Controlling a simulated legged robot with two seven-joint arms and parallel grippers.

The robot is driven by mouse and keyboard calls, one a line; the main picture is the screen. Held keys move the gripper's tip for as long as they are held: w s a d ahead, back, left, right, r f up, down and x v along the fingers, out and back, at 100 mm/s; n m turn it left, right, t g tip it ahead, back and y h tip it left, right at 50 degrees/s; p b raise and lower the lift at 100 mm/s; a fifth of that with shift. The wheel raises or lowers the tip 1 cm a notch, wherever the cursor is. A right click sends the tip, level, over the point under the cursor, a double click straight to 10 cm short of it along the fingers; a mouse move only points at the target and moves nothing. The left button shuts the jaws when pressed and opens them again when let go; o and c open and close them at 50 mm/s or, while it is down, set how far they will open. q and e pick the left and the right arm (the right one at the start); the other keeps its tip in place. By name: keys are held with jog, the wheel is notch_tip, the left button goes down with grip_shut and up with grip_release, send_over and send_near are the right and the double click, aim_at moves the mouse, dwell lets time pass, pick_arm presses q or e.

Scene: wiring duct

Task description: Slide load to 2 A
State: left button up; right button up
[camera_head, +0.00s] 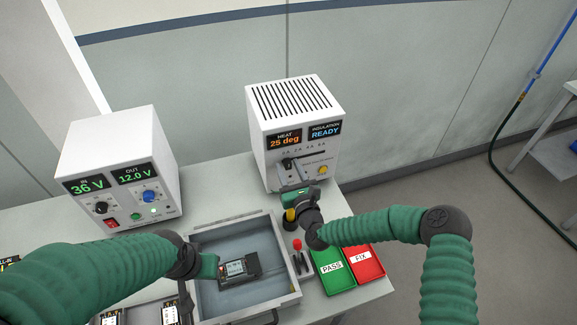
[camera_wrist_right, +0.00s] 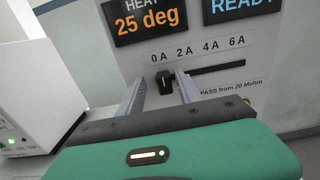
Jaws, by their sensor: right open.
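The white load box (camera_head: 295,100) has a horizontal slot marked 0 A, 2 A, 4 A and 6 A on its front. Its black slider knob (camera_wrist_right: 166,83) sits at the slot's left end, under the 0 A mark. My right gripper (camera_wrist_right: 160,90) is open, with one finger on each side of the knob; I cannot tell whether either touches it. In the head view my right gripper (camera_head: 293,182) is in front of the box. My left gripper (camera_head: 212,266) is beside a black module (camera_head: 238,268) in the grey tray; its fingers are not clear.
The box displays read 25 deg and READY. A white power supply (camera_head: 118,165) stands left, showing 36 V and 12.0 V. The grey tray (camera_head: 288,262) is in front. Green PASS (camera_head: 332,268) and red FIX (camera_head: 362,258) bins lie right, beside a red-topped lever (camera_head: 298,252).

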jog(key=shift+w+d+f, duration=0.15)
jog(key=shift+w+d, duration=0.1)
jog(key=shift+d, duration=0.1)
jog(key=c, duration=0.5)
jog(key=shift+a, duration=0.2)
grip_shut()
jog(key=shift+d, duration=0.15)
dwell(0.3)
